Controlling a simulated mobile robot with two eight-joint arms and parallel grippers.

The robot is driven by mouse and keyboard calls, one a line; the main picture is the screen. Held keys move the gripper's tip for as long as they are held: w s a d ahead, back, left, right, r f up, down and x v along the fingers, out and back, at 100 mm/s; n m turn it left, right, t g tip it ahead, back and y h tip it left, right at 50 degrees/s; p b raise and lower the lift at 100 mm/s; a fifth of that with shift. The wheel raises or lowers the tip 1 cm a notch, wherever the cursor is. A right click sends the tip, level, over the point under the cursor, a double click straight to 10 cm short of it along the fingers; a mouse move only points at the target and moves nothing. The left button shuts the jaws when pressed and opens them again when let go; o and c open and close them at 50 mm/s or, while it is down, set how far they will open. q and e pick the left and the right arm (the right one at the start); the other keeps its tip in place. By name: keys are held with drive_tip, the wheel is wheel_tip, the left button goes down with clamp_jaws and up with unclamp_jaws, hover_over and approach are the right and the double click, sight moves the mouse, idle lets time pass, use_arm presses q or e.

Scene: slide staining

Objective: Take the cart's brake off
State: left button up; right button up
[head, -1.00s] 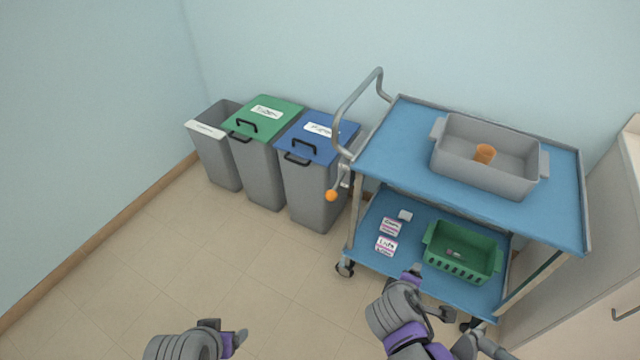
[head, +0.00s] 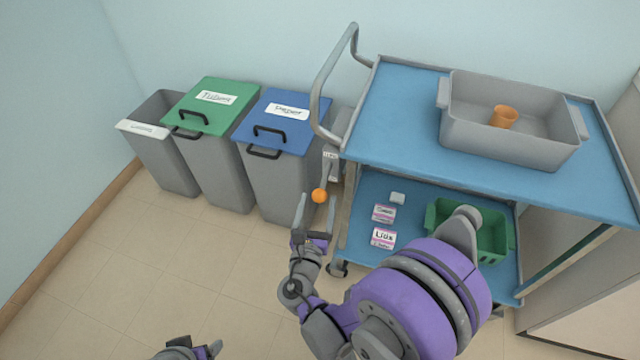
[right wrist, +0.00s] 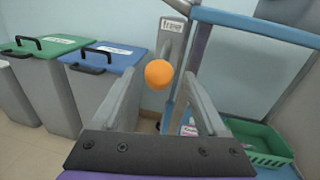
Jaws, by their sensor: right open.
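The cart's brake lever ends in an orange ball knob (head: 320,196) at the left side of the blue cart (head: 400,115). The right wrist view shows the knob (right wrist: 159,73) and the grey lever running up from it beside a label (right wrist: 174,26) that seems to read "free". My right gripper (head: 316,212) is open at the knob. In the right wrist view its fingers stand on either side of the knob, which appears between them near the tips; contact is not visible. My left gripper (head: 200,348) is partly cut off at the bottom edge, and its jaws are unclear.
A grey bin (head: 165,150), a green-lidded bin (head: 208,150) and a blue-lidded bin (head: 275,180) stand left of the cart. The cart carries a grey tub (head: 500,148), with a green basket (head: 510,245) and small boxes (head: 383,238) below. The floor at the left is clear.

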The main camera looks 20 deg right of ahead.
sight(321, 185)
drive_tip(key=x, duration=0.6)
drive_tip(key=shift+w+d, duration=0.1)
drive_tip(key=shift+w, duration=0.1)
drive_tip(key=shift+c, duration=0.3)
clamp_jaws()
idle(0.9)
